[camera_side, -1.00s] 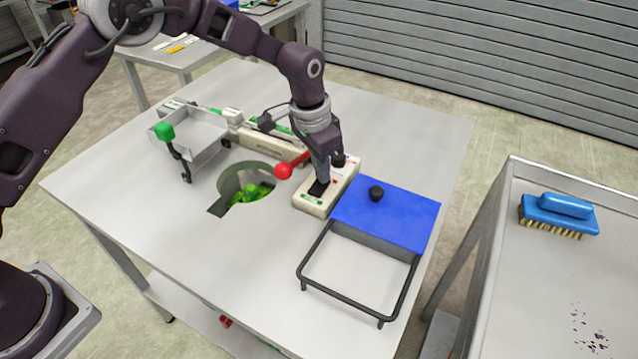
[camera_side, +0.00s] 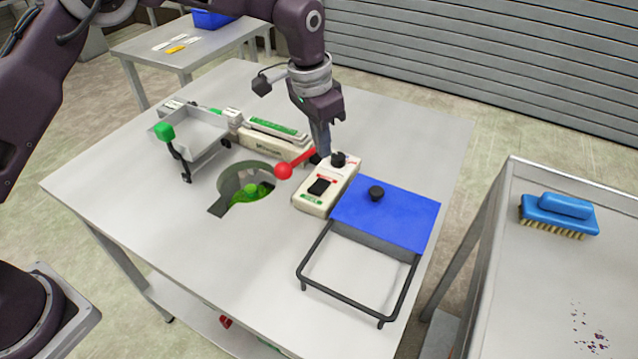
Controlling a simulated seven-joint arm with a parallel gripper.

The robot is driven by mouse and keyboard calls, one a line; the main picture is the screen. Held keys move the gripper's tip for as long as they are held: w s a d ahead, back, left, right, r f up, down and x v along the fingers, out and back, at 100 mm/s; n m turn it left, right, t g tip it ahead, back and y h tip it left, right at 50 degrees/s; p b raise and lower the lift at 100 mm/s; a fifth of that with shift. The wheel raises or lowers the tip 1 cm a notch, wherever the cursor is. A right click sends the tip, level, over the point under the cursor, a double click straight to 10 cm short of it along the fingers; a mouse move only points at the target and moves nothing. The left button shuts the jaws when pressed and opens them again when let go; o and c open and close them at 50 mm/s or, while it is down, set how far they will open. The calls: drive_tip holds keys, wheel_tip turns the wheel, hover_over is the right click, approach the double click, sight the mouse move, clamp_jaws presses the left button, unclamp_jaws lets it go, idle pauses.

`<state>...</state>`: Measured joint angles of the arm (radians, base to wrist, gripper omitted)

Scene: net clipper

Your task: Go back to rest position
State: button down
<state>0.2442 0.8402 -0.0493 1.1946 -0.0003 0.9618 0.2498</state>
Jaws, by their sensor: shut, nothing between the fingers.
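My gripper (camera_side: 322,146) is shut and empty. It points down just above the far end of the white control box (camera_side: 313,200), behind the red-knobbed lever (camera_side: 284,170). The box has a black switch, a black knob and a red and a green label. The net clipper machine (camera_side: 266,145) stands to the left, with a metal tray (camera_side: 190,140) and a green knob (camera_side: 165,131) on it. I cannot tell whether the fingertips touch anything.
A round hole (camera_side: 232,184) in the table holds green pieces. A blue plate (camera_side: 392,212) with a black knob and a dark wire frame (camera_side: 302,275) lie at right. A blue brush (camera_side: 558,214) rests on the side table. Space above the table is open.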

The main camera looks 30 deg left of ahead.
idle(0.3)
drive_tip(key=s+a+r+n+t, duration=0.1)
drive_tip(key=s+a+r, duration=0.3)
drive_tip(key=s+r, duration=0.3)
drive_tip(key=s+a+r+n+t, duration=0.1)
drive_tip(key=s+a+r, duration=0.45)
drive_tip(key=r, duration=0.35)
drive_tip(key=s+a+n+t, duration=0.1)
drive_tip(key=s+a+n, duration=0.1)
drive_tip(key=s, duration=0.9)
drive_tip(key=s+a+n+t, duration=0.1)
drive_tip(key=s+a+n, duration=0.1)
drive_tip(key=s, duration=0.9)
drive_tip(key=shift+s+a+f+y, duration=0.4)
drive_tip(key=shift+a+f, duration=0.05)
drive_tip(key=shift+a, duration=0.2)
